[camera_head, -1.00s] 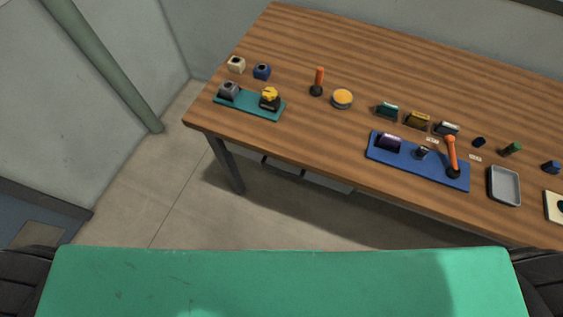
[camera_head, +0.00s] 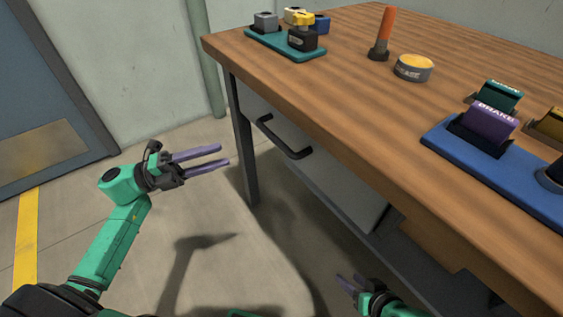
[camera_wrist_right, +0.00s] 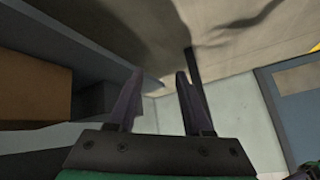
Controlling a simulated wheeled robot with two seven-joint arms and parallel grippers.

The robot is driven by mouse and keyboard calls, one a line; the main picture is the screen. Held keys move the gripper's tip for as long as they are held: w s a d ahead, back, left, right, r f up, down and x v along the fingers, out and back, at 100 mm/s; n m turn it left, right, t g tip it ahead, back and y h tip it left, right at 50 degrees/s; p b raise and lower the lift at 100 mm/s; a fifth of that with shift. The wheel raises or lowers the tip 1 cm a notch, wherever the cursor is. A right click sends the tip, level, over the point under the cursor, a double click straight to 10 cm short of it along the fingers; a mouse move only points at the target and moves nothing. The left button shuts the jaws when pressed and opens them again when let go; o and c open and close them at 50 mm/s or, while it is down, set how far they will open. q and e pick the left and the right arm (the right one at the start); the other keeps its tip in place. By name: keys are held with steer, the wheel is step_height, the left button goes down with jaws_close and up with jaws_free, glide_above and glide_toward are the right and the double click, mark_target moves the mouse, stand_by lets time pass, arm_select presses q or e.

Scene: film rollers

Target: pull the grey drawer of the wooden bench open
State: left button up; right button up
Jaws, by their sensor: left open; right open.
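The wooden bench (camera_head: 330,85) stands on the right in the head view. Its grey drawer (camera_head: 320,170) sits under the top, with a dark bar handle (camera_head: 284,138) on its front. The drawer looks shut. My left gripper (camera_head: 224,157) is open and empty, left of the handle and apart from it, with its purple fingers pointing right. My right gripper (camera_head: 346,283) is low at the bottom of the head view, below the drawer and apart from it. In the right wrist view its two fingers (camera_wrist_right: 160,95) are spread with nothing between them.
A dark bench leg (camera_head: 243,145) stands between my left gripper and the drawer. On the top are a teal tray (camera_head: 285,45) with blocks, an orange-handled tool (camera_head: 383,32), a round tin (camera_head: 413,68) and a blue tray (camera_head: 500,165). The floor left of the bench is clear.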

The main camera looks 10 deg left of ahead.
mark_target(274, 135)
arm_select(q)
steer(key=x, duration=1.4)
steer(key=shift+w+a+r, duration=0.1)
steer(key=shift+w+a, duration=0.05)
steer(key=shift+w, duration=0.05)
steer(key=shift+c, duration=0.3)
jaws_close()
